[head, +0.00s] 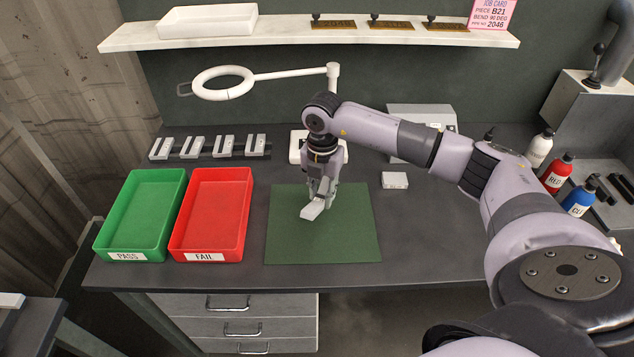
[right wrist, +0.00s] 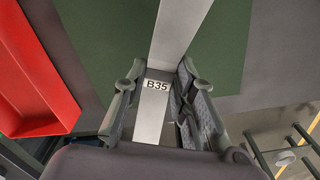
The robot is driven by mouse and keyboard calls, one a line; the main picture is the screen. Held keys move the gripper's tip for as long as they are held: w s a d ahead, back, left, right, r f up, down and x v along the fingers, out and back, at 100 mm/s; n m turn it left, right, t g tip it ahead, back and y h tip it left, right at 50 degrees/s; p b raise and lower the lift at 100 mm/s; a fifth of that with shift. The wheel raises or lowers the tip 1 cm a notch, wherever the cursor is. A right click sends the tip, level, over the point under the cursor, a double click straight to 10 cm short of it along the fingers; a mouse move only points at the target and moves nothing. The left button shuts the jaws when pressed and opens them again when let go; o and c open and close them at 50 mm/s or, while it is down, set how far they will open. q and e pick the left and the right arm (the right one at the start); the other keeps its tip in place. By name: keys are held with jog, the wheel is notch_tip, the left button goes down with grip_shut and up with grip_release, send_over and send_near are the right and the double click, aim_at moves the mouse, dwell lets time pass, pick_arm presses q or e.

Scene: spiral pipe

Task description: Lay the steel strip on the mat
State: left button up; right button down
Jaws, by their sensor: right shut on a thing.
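The steel strip (head: 312,210) is pale grey and held by my right gripper (head: 322,192) over the middle of the dark green mat (head: 350,243). In the right wrist view, my right gripper (right wrist: 155,95) has its fingers on both sides of the strip (right wrist: 178,35), which bears the label B35 and appears bent near the label. The mat (right wrist: 115,25) lies below it. I cannot tell whether the strip touches the mat. My left gripper is out of view.
A green PASS tray (head: 140,253) and a red FAIL tray (head: 206,255) stand left of the mat. A ring magnifier (head: 224,94), a small pale block (head: 394,181) and several bottles stand around the bench. The front right of the bench is clear.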

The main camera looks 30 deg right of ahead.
aim_at(321, 220)
jog(key=shift+w+d+r+m, duration=0.2)
jog(key=shift+w+m, duration=0.15)
jog(key=shift+m, duration=0.35)
jog(key=shift+f+b, duration=0.8)
jog(key=shift+f, duration=0.15)
jog(key=shift+f+b, duration=2.3)
jog(key=shift+f, duration=1)
jog(key=c, duration=1.5)
grip_release()
jog(key=shift+s, duration=0.1)
jog(key=shift+o, duration=1.3)
jog(key=shift+f, duration=0.1)
notch_tip(321, 220, up, 12)
jog(key=shift+r, duration=0.1)
